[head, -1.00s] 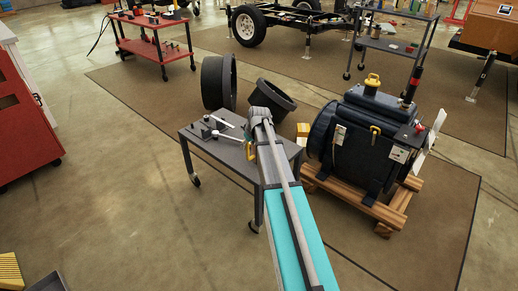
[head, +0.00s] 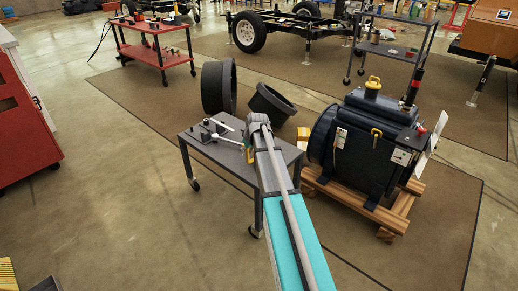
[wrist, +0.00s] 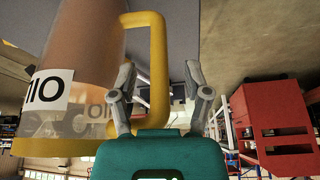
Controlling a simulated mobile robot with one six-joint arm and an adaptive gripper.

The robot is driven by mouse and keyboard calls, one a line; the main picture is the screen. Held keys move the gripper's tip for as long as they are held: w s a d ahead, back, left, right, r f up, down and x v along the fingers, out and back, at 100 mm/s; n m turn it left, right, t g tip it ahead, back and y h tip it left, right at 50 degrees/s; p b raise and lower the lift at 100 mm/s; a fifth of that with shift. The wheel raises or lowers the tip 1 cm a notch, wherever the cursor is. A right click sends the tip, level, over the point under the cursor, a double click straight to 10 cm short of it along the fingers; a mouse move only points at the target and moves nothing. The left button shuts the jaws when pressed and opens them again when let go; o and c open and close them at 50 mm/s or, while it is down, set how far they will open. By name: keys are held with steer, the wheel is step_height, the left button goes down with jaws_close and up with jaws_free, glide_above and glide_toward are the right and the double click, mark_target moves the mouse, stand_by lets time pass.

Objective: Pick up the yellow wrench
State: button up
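I cannot make out a yellow wrench in either view. In the wrist view, my gripper (wrist: 161,78) is open, with one finger on each side of a yellow handle (wrist: 158,65). The handle belongs to a large translucent jug (wrist: 85,55) with amber contents, a white label and a yellow rim; the picture seems upside down. I cannot tell whether the fingers touch the handle. In the head view, my arm hides the gripper over the grey cart (head: 215,155). A small yellow piece (head: 251,154) shows beside my arm's end.
A white-handled tool (head: 226,137) and small black items lie on the cart's left. A dark engine (head: 358,158) on a wooden pallet stands right. A red cabinet (head: 22,120) stands left. The floor left of the cart is open.

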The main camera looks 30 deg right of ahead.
jaws_close()
stand_by(0.3)
steer(key=shift+r+p, duration=0.4)
stand_by(0.3)
steer(key=shift+r+p, duration=1.3)
steer(key=shift+r, duration=0.05)
steer(key=s+a+r+p, duration=0.3)
steer(key=s+r+p, duration=0.6)
steer(key=s, duration=0.4)
steer(key=shift+s+r, duration=0.25)
steer(key=shift+s+p, duration=0.1)
steer(key=shift+p, duration=0.2)
stand_by(0.7)
